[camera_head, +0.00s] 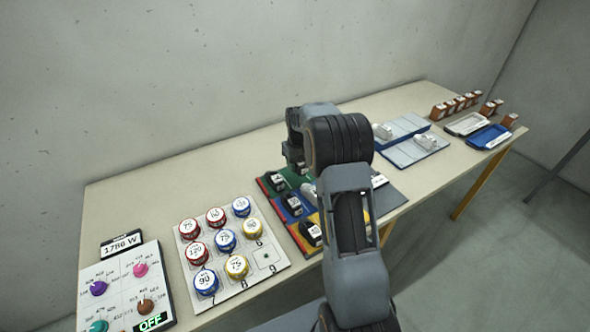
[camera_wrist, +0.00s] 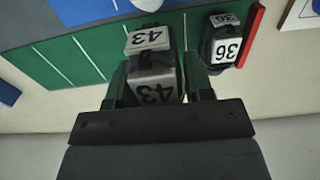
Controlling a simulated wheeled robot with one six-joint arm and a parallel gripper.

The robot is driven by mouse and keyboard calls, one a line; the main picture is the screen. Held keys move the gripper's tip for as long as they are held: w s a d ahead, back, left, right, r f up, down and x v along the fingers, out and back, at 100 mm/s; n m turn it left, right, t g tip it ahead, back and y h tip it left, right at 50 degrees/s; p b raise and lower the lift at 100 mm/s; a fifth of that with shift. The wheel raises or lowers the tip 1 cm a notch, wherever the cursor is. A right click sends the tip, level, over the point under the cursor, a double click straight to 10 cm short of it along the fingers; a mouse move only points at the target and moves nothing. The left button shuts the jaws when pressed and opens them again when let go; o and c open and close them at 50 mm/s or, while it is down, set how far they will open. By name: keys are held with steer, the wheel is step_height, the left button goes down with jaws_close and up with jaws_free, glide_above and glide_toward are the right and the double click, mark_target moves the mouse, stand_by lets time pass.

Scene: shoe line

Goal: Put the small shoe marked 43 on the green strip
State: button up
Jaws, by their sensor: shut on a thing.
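The small shoe marked 43 (camera_wrist: 155,82) is between the two fingers of my gripper (camera_wrist: 158,78) in the wrist view. It is dark with pale labels, and two of its faces show 43. It is over the green strip (camera_wrist: 92,50), beside the shoe marked 36 (camera_wrist: 227,48). I cannot tell whether it touches the strip.
In the head view a black shoe (camera_head: 292,204) stands on the blue strip and another (camera_head: 311,232) on the yellow strip. A panel of round coloured tins (camera_head: 225,241) lies left of the board. Trays (camera_head: 467,124) stand at the far right. The wall runs behind the table.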

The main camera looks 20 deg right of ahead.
mark_target(295, 177)
steer(key=shift+w+d+f, duration=0.15)
steer(key=shift+w+f, duration=1.4)
steer(key=shift+f, duration=0.25)
steer(key=shift+w+f+p, duration=0.1)
steer(key=shift+f+p, duration=0.6)
steer(key=shift+f, duration=0.95)
steer(key=shift+f, duration=0.2)
steer(key=o, duration=0.9)
